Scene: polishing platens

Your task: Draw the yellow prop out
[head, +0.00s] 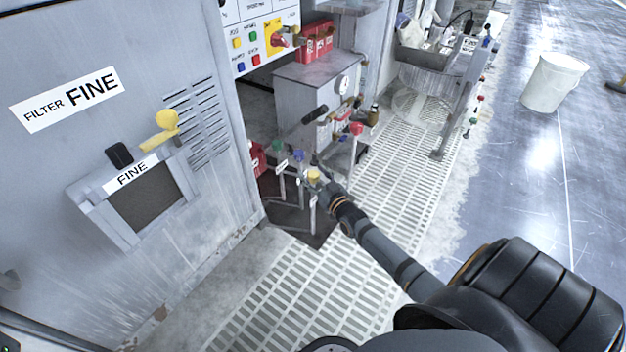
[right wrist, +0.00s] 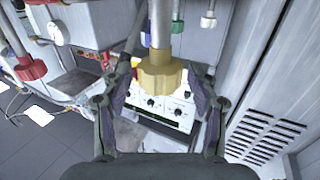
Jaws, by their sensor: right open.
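A yellow knob (head: 313,176) tops a thin upright metal rod among several rods with coloured knobs. In the right wrist view the same yellow knob (right wrist: 160,77) lies between the fingers of my right gripper (right wrist: 162,88). Those fingers are open, with a gap on each side of the knob. In the head view my right gripper (head: 322,180) is at this knob and partly hidden by its own arm. Another yellow piece (head: 165,121), a round knob with a short yellow bar, sits on the grey cabinet above the FINE frame. My left gripper is not in view.
Green (head: 278,146), blue (head: 298,155) and red (head: 356,129) knobs on rods stand close around. A grey cabinet (head: 215,200) rises at left, and a machine box with a gauge (head: 342,84) stands behind. The floor grating (head: 300,290) is clear.

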